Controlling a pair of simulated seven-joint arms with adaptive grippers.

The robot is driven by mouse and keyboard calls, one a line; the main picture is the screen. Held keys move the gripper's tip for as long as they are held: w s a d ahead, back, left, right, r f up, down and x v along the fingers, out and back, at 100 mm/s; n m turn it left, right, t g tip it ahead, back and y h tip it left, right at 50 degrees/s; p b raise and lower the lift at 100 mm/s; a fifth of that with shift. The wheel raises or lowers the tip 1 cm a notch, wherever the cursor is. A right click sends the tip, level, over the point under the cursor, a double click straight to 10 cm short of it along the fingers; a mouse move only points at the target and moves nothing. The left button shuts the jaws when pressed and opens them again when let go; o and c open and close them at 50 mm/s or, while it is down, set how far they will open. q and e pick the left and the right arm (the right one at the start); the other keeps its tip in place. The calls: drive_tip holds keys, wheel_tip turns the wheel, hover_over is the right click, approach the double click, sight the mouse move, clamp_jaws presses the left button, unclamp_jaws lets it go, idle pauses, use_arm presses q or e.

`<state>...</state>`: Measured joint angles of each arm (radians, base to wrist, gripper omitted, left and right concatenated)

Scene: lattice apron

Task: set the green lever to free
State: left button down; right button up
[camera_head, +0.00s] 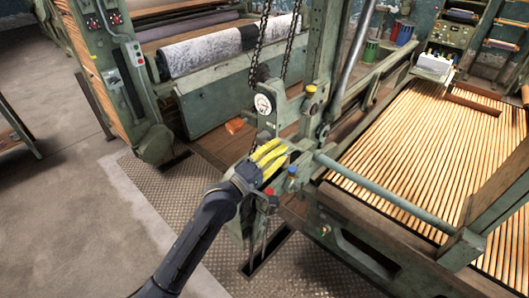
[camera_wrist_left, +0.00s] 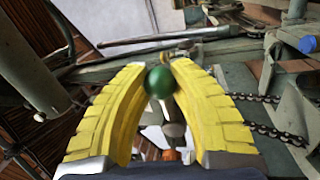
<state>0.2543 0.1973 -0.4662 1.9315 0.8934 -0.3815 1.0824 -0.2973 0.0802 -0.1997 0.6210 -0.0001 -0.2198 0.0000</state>
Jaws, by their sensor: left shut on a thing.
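My left gripper (camera_head: 275,155) comes in from the left in the head view, its yellow fingers at the front of the green machine frame. In the left wrist view, the lever's round green knob (camera_wrist_left: 159,82) sits between the tips of the two yellow fingers (camera_wrist_left: 158,75), which are shut on it. A pale rod shows just below the knob. In the head view the fingers hide the knob, and the lever's position cannot be read there. My right gripper is in neither view.
A small red knob (camera_head: 271,191) and a blue one (camera_head: 292,170) are close to my left gripper. A round dial (camera_head: 263,103) and hanging chains (camera_head: 257,55) are behind it. A long grey-green bar (camera_head: 385,190) runs to the right, over slats (camera_head: 430,140). Bare floor (camera_head: 60,200) lies left.

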use_arm(q)
drive_tip(key=shift+s+d+r, duration=0.1)
drive_tip(key=shift+s+d, duration=0.05)
drive_tip(key=shift+d, duration=0.05)
idle(0.3)
drive_tip(key=c, duration=1.5)
unclamp_jaws()
drive_tip(key=o, duration=0.5)
drive_tip(key=shift+a, duration=0.1)
drive_tip(key=v, duration=1.2)
drive_tip(key=shift+r, duration=0.1)
